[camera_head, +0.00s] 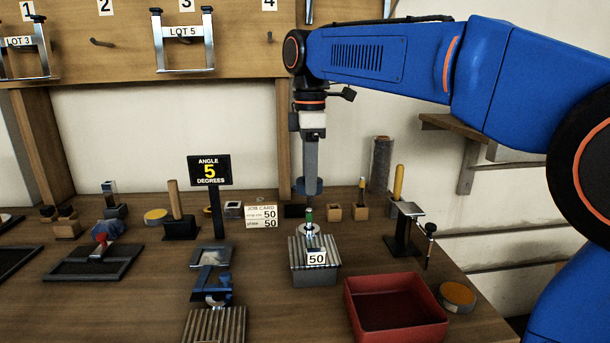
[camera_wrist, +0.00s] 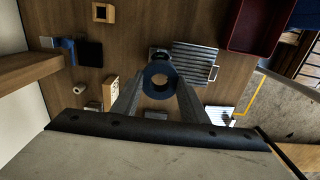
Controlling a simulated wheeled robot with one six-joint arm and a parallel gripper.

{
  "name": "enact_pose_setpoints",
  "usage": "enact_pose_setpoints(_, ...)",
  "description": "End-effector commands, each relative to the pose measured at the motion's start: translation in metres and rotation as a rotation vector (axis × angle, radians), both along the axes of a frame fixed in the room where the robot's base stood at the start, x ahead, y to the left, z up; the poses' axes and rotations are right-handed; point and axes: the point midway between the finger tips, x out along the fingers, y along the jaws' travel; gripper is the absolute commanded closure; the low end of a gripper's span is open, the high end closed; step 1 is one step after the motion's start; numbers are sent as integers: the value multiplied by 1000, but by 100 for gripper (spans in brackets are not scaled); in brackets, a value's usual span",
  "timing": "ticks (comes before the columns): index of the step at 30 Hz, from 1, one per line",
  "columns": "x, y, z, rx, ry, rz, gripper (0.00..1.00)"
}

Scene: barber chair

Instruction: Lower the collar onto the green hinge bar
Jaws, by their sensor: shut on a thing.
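The blue collar (camera_head: 299,187) hangs at the lower end of my gripper (camera_head: 309,176), which points straight down. In the wrist view the collar (camera_wrist: 148,76) is a dark blue ring with an open hole, held between the two fingers. The green hinge bar (camera_head: 309,216) stands upright below it, rising from a pale round seat at the back of a ribbed grey block tagged 50 (camera_head: 314,277). In the head view the collar is above the bar, with a small gap between them.
A red tray (camera_head: 416,334) sits right of the block. An angle sign (camera_head: 209,170) and a job card (camera_head: 262,215) stand to the left.

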Motion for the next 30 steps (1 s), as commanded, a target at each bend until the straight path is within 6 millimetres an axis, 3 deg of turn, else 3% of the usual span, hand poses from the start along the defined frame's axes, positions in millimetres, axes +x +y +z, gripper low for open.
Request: enact_pose_setpoints(30, 0, 0, -57, 0, 0, 0, 82)
